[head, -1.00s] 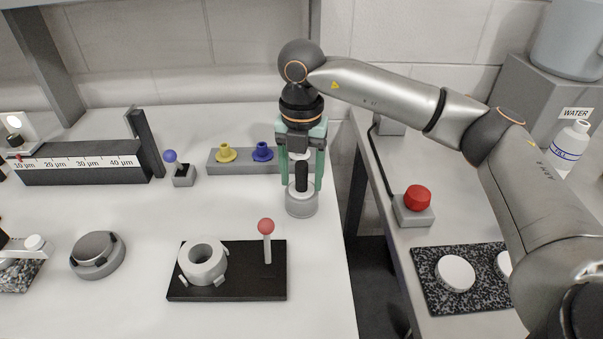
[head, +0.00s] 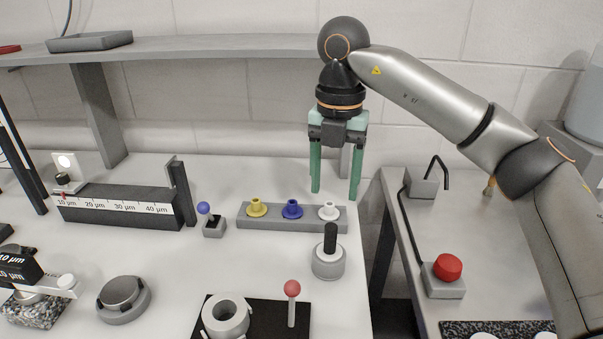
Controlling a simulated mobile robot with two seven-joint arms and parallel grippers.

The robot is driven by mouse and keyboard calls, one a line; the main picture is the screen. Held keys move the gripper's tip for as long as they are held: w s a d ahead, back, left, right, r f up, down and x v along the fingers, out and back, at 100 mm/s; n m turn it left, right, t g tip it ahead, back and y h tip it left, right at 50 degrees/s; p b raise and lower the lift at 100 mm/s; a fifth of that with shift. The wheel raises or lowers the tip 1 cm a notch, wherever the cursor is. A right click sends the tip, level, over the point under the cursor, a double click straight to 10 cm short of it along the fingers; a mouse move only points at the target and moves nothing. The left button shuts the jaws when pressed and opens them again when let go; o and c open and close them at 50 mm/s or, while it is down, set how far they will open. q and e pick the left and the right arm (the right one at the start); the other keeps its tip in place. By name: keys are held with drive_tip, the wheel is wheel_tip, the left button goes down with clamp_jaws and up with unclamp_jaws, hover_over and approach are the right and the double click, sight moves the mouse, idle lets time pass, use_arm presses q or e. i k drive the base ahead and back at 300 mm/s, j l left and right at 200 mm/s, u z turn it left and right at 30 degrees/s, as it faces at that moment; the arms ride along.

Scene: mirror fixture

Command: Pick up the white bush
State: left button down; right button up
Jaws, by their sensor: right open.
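The white bush (head: 328,211) sits at the right end of a grey block (head: 270,222), in a row with a yellow bush (head: 257,207) and a blue bush (head: 292,208). It is small and flanged like the other two. My right gripper (head: 334,195) has green fingers, pointing down, spread apart with nothing between them. In the picture its fingertips are just above and to either side of the white bush; the exact height gap is hard to tell. My left gripper is not in view.
A grey cylinder with a black handle (head: 328,255) stands just in front of the block. A red-topped post (head: 292,290) and a white ring fixture (head: 225,317) are on a black plate. A shelf (head: 190,48) runs behind. A gap separates the right-hand table with its red button (head: 447,267).

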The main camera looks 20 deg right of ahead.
sight(329, 212)
drive_tip(key=k, duration=1)
